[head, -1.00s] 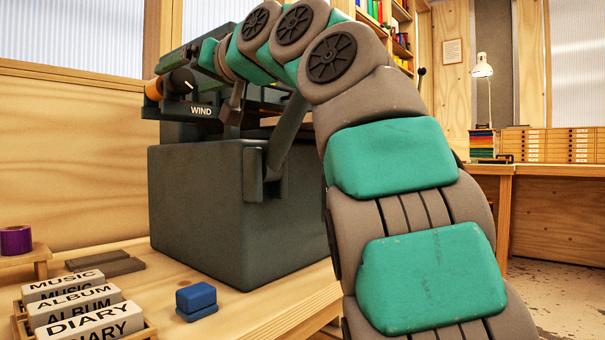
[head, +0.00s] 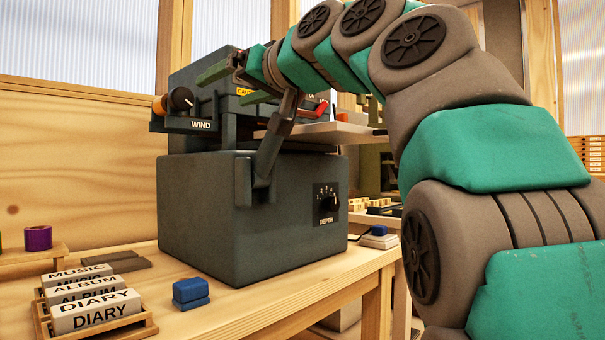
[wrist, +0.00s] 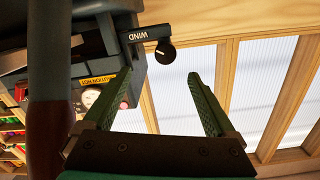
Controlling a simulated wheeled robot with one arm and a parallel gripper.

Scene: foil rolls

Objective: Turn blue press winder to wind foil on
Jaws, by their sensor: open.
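A dark grey-green press (head: 215,215) stands on the wooden bench. Its winder is a round black knob (head: 180,99) with a white pointer line, above a WIND label, and an orange part shows behind it. I see no blue on this winder. My gripper (head: 234,84) is open and empty, to the right of the knob in the head view. In the wrist view my gripper (wrist: 160,76) has its green fingers spread, and the knob (wrist: 166,52) shows beyond the fingertips, between them and not held. The knob's far side is hidden.
The press's lever (head: 272,150) stands close below my gripper. A purple roll (head: 38,238) stands at the left. A yellow caution label shows on the press.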

